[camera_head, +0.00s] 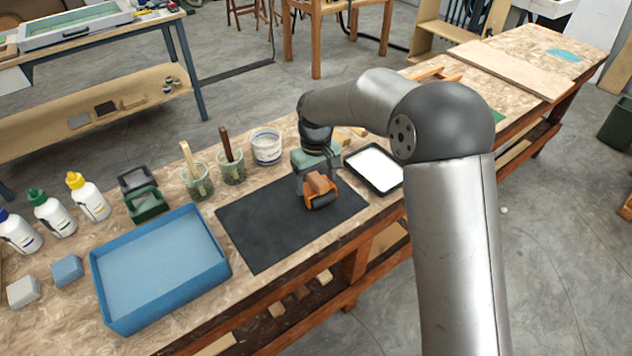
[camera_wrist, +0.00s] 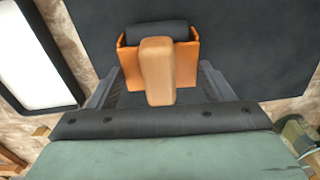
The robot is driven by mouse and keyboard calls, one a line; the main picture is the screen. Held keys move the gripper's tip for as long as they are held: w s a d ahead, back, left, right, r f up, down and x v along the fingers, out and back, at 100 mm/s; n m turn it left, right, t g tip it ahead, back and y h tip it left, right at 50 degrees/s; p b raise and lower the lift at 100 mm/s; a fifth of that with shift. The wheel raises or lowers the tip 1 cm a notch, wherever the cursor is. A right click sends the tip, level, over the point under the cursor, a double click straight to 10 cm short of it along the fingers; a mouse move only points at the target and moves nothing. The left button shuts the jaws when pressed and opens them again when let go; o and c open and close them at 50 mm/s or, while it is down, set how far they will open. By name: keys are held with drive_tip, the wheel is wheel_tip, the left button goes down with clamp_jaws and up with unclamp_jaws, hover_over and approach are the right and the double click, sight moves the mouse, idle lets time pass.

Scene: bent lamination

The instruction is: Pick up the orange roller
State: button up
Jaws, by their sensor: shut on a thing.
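The orange roller (camera_head: 320,193) is at the right part of the black mat (camera_head: 262,226) in the head view. It has an orange frame, a light wooden handle and a dark cylinder. My gripper (camera_head: 313,184) is right over it, pointing down. In the wrist view the roller (camera_wrist: 185,67) is at the upper middle, its wooden handle between the fingers of my gripper (camera_wrist: 160,88). The gripper is shut on the roller. Whether the roller touches the mat or is just above it, I cannot tell.
A white-faced, dark-rimmed tray (camera_head: 399,184) lies right of the mat. A blue tray (camera_head: 218,272) stands to its left. Glass jars with tools (camera_head: 197,186) and a white tub (camera_head: 266,147) stand behind. Bottles (camera_head: 90,198) are at the far left.

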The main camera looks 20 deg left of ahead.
sight(316, 176)
drive_tip(key=shift+r, duration=0.15)
drive_tip(key=shift+r, duration=0.25)
wheel_tip(316, 176, up, 2)
drive_tip(key=shift+r, duration=0.2)
drive_tip(key=s+d+r+b, duration=0.1)
drive_tip(key=s+r+b, duration=0.1)
drive_tip(key=s+r, duration=0.8)
drive_tip(key=s, duration=0.4)
drive_tip(key=shift+d+b, duration=0.35)
